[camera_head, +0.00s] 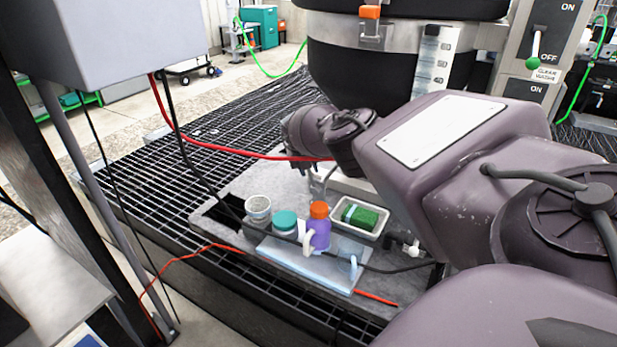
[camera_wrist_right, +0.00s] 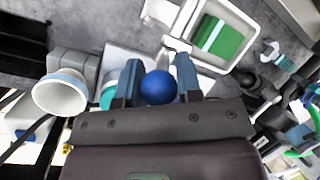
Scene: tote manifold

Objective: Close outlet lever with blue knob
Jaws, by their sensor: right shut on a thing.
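The blue knob (camera_wrist_right: 158,87) shows in the right wrist view, between the two fingers of my right gripper (camera_wrist_right: 159,78). The fingers are shut on the knob. The lever arm behind the knob cannot be made out. In the head view my right arm comes in from the right across the front of the dark tank (camera_head: 375,68). There the fingertips, the blue knob and the outlet lever are hidden behind my arm and wrist. My left gripper is not in view.
A purple bottle with an orange cap (camera_head: 318,232), a teal-lidded jar (camera_head: 284,223), a white cup (camera_head: 258,207) and a tray with a green block (camera_head: 362,216) stand below my wrist. A red hose (camera_head: 240,152) crosses the black grating.

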